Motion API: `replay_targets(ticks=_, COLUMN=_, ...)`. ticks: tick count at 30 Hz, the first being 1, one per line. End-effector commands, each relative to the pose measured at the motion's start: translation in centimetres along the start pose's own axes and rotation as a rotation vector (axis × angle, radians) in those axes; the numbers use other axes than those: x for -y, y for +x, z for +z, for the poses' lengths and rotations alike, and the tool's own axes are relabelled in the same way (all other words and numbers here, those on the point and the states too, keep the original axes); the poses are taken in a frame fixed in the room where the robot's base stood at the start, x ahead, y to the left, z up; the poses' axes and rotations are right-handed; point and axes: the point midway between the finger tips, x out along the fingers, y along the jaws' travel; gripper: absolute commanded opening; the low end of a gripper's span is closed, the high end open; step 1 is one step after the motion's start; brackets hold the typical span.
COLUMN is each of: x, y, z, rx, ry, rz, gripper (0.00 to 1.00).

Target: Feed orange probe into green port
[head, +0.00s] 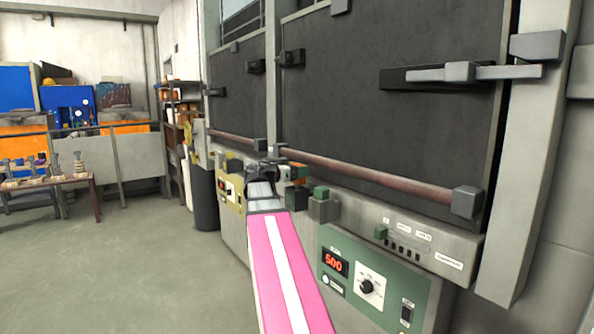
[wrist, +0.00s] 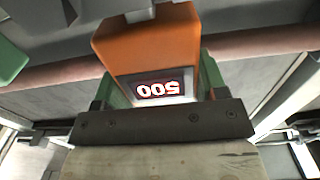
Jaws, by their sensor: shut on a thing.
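The orange probe (wrist: 150,45) fills the upper middle of the wrist view, with a lit display reading 500 upside down. In the head view it is a small orange patch (head: 300,171) at the end of my arm. My gripper (wrist: 158,92) is shut on the probe. Green pieces flank it, and a grey part shows at its far end. A green-topped grey block (head: 320,206), which looks like the green port, stands just right of the probe in the head view. A green block (wrist: 12,62) also shows at the left edge of the wrist view. The port's opening is not visible.
The furnace panel (head: 372,285) with its red 500 readout and knob lies below and right. A reddish bar (head: 370,177) runs along the dark furnace doors (head: 390,100). Open floor (head: 150,265) lies to the left, with a wooden bench (head: 50,182) beyond.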

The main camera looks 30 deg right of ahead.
Motion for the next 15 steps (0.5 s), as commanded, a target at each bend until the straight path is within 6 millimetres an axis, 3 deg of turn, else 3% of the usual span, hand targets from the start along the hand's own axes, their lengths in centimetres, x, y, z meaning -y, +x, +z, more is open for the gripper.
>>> replay_targets(ticks=1, x=0.00, y=0.00, z=-0.02, rx=-0.001, ry=0.000, rz=0.000, gripper=0.72)
replay_targets(ticks=3, x=0.00, y=0.00, z=-0.02, rx=0.000, ry=0.000, rz=0.000, gripper=0.95)
replay_targets(ticks=15, x=-0.01, y=-0.62, z=0.00, rx=0.000, ry=0.000, rz=-0.001, gripper=0.95)
